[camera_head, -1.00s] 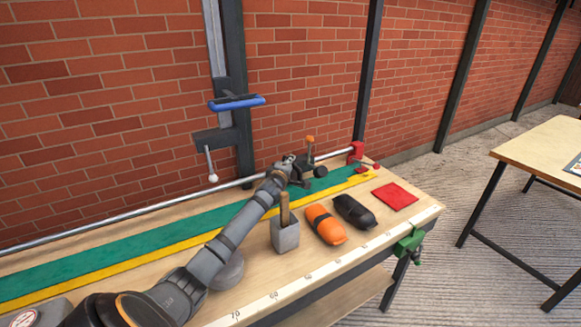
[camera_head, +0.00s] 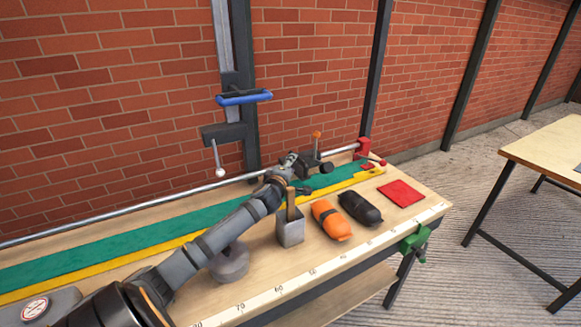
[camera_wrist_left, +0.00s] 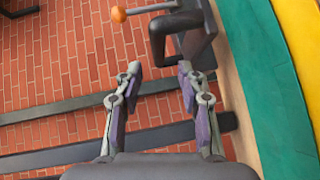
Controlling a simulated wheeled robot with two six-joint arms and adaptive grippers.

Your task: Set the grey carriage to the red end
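The dark grey carriage (camera_head: 311,160) with an orange knob sits on the long metal rail, a short way left of the red end block (camera_head: 364,148). The carriage also shows at the top of the left wrist view (camera_wrist_left: 196,36), with its bent dark handle and the orange knob. My left arm reaches over the bench, and my left gripper (camera_wrist_left: 160,75) is open and empty. Its fingertips point at the carriage's handle, which appears just beyond them. In the head view the gripper partly covers the carriage's left side. My right gripper is not in view.
On the bench stand a grey holder (camera_head: 290,230) with a wooden handle, an orange pouch (camera_head: 330,220), a black pouch (camera_head: 360,208), a red cloth (camera_head: 401,193) and a grey round object (camera_head: 229,262). A blue-handled clamp (camera_head: 243,98) hangs on the post behind the rail.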

